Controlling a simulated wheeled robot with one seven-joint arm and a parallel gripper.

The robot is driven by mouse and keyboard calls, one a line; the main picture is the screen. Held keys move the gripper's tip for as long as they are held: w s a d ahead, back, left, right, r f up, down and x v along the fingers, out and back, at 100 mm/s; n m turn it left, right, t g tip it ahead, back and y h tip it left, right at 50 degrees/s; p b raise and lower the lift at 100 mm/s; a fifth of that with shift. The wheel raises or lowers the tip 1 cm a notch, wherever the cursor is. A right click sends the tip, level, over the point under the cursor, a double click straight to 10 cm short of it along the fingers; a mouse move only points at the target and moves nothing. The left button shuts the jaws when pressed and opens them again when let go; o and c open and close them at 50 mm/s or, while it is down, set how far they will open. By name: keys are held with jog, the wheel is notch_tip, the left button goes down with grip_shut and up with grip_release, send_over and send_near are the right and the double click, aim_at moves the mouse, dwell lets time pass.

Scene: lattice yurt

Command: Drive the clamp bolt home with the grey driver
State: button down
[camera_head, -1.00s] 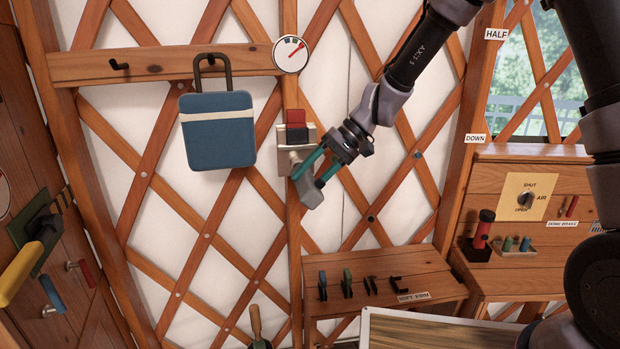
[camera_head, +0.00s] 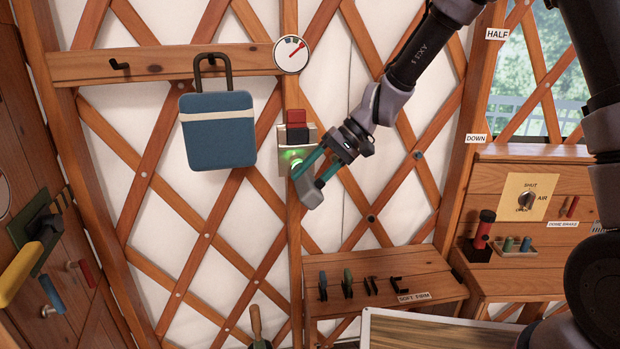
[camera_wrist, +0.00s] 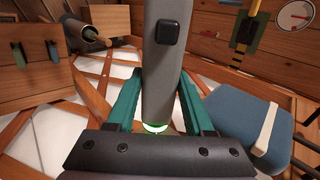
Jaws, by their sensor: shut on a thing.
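My gripper (camera_head: 308,166) is shut on the grey driver (camera_head: 313,192), beside the clamp on the lattice post. In the wrist view the driver (camera_wrist: 160,70) is a thick grey body with a black button, held between my teal fingers (camera_wrist: 155,100). The clamp (camera_head: 285,158) is a pale metal block with a red and black piece (camera_head: 297,125) on top. A green light (camera_head: 295,160) glows where the driver's end meets the clamp, and a green-white glow (camera_wrist: 156,127) shows at the driver's end. The clamp bolt itself is hidden by the driver and glow.
A blue bag (camera_head: 217,135) hangs from the rail just left of the clamp. A round dial (camera_head: 291,54) is above it. A wooden shelf (camera_head: 420,278) with several small tools is below right. Lattice wall surrounds the post.

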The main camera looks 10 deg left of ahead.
aim_at(318, 189)
jog(key=shift+s+d, duration=0.45)
jog(key=shift+s, duration=0.6)
jog(key=shift+s+d, duration=0.4)
jog(key=shift+s, duration=0.6)
jog(key=shift+s+d, duration=0.45)
jog(key=shift+s, duration=0.6)
jog(key=shift+s, duration=0.1)
jog(key=s+d, duration=0.4)
jog(key=s, duration=0.5)
jog(key=w+d+m+t, duration=0.4)
jog(key=w+d+m, duration=0.15)
jog(key=w, duration=0.65)
jog(key=w+d+m+t, duration=0.35)
jog(key=w+d, duration=0.25)
jog(key=w, duration=0.6)
jog(key=w+d+r+m+t+h, duration=0.1)
jog(key=w+d+m, duration=0.4)
jog(key=d, duration=0.7)
jog(key=w+d+r+m+t+h, duration=0.1)
jog(key=w+d+m+t+h, duration=0.2)
jog(key=w+d, duration=0.5)
jog(key=d+m+h, duration=0.1)
jog(key=d+m, duration=0.1)
jog(key=d, duration=0.2)
jog(key=shift+d+r+h, duration=0.15)
jog(key=shift+r+h, duration=0.15)
jog(key=shift+h, duration=0.1)
